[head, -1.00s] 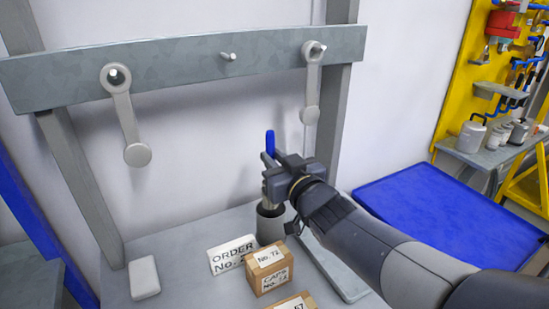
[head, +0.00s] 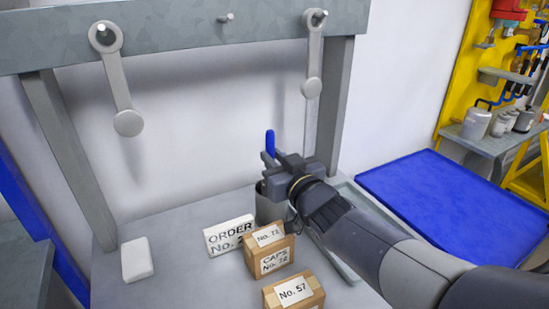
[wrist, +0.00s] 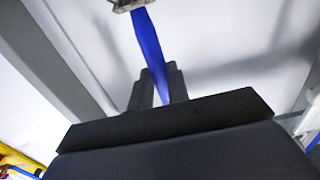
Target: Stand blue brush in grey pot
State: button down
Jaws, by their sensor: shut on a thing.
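The blue brush (head: 270,143) stands roughly upright in my gripper (head: 277,170), its blue handle end showing above the jaws in the head view. In the wrist view the blue handle (wrist: 150,45) runs between my dark fingers (wrist: 158,90), with a metallic part at the top edge. My gripper is shut on the brush. The grey pot (head: 268,208) stands on the bench directly below my gripper, its rim partly hidden by it. The brush's lower end is hidden in the head view, so I cannot tell how deep it sits in the pot.
An order sign (head: 229,236) and cardboard boxes (head: 270,262) marked with numbers stand in front of the pot. A white block (head: 137,260) lies at the left. A grey rail (head: 170,38) with hanging cranks is behind. A blue surface (head: 440,210) lies at the right.

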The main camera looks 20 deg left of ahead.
jog(key=c, duration=1.3)
grip_release()
jog(key=v, duration=1.1)
jog(key=shift+w+a, duration=0.15)
jog(key=x, duration=1.1)
jog(key=shift+r+p, duration=1.05)
jog(key=shift+r, duration=0.1)
